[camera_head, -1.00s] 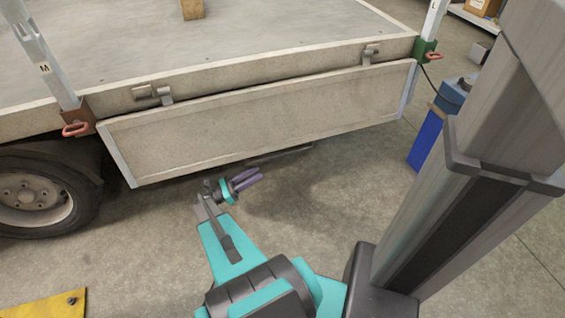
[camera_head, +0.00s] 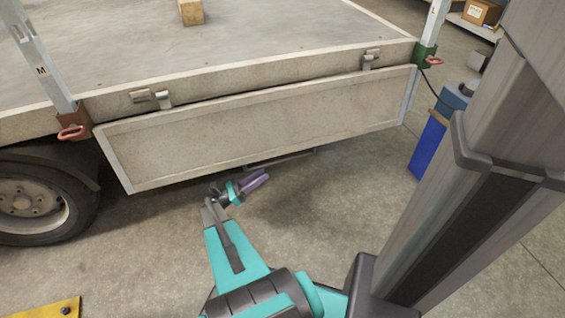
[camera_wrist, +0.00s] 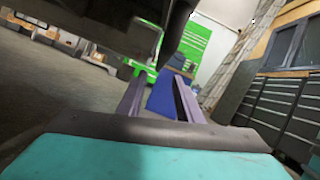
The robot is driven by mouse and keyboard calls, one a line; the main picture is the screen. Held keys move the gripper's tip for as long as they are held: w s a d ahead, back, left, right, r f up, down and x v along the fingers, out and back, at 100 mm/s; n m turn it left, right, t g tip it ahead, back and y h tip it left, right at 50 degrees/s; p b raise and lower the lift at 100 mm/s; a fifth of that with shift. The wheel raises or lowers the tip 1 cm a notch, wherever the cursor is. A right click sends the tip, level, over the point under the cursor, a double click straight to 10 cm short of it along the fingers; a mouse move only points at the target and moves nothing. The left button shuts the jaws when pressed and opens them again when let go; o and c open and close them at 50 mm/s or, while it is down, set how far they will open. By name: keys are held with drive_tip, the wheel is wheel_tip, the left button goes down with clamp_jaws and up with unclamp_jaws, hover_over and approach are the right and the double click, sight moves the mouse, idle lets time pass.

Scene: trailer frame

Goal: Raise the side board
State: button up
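The side board (camera_head: 260,130) is a long beige panel hanging down along the trailer's side, below the bed's edge rail. Two grey latches or hinges, one on the left (camera_head: 164,99) and one on the right (camera_head: 368,62), sit at its top edge. My gripper (camera_head: 262,178) is low, just below the board's bottom edge in the picture, with its purple fingers pointing right. In the wrist view its two fingers (camera_wrist: 160,88) stand apart with nothing between them. I cannot tell whether it touches the board.
A left post marked M (camera_head: 40,70) and a right post marked L (camera_head: 433,20) stand at the bed's corners with red handles. A wheel (camera_head: 35,200) is at left. A blue box (camera_head: 428,145) stands at right. A yellow plate (camera_head: 50,310) lies at front left.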

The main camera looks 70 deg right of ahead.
sight(282, 161)
drive_tip(key=b+x, duration=0.3)
drive_tip(key=x, duration=0.8)
drive_tip(key=shift+s+d+r+b, duration=0.1)
drive_tip(key=shift+s+d+b, duration=0.1)
drive_tip(key=shift+b, duration=0.1)
clamp_jaws()
